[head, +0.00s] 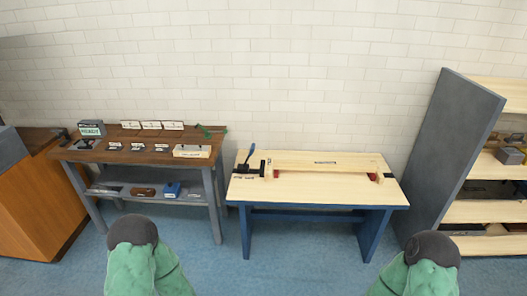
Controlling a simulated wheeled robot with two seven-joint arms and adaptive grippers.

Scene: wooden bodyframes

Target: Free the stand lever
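A lever with a blue handle (250,153) stands upright, slightly tilted, at the left end of the light wooden bench (300,192) with blue legs. Its base is a dark bracket at the bench's left end. A long wooden board (325,163) lies along the bench top, with a small label on it and red parts at its right end. Whether anything blocks the lever is too small to tell. Only green and dark grey parts of my two arms show at the bottom edge, well short of the bench. Neither gripper can be seen.
A dark brown workbench (146,156) stands to the left, holding a green-labelled box (92,128), several small labelled cards and blocks, with bins on its lower shelf. A grey-sided shelf unit (447,150) stands at the right. An orange-brown cabinet (40,200) is far left. Blue floor before the bench is clear.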

